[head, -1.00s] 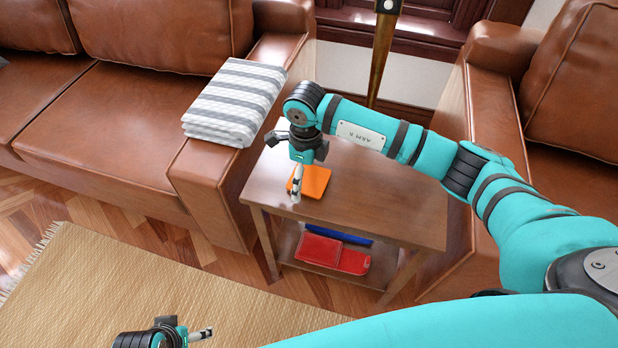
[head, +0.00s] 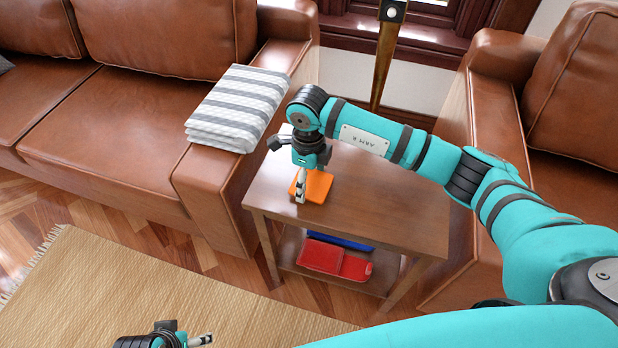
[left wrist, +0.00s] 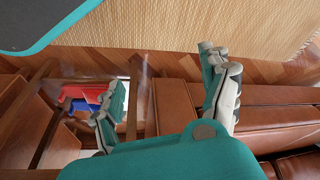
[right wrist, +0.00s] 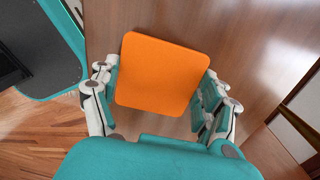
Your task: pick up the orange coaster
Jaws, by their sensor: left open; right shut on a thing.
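The orange coaster (head: 318,187) is a flat square with rounded corners, at the near left part of the wooden side table (head: 385,200). In the right wrist view the coaster (right wrist: 160,75) lies between the two fingers. My right gripper (head: 301,198) points down at it and is shut on its two opposite sides. Whether the coaster still touches the table top cannot be told. My left gripper (head: 190,340) is low at the bottom edge of the head view, over the rug side; its fingers (left wrist: 168,95) are spread and empty.
A striped folded blanket (head: 238,105) lies on the left sofa's arm. A red item (head: 335,260) and a blue item (head: 340,241) lie on the table's lower shelf. A brown armchair (head: 570,130) stands at right. The table top right of the coaster is clear.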

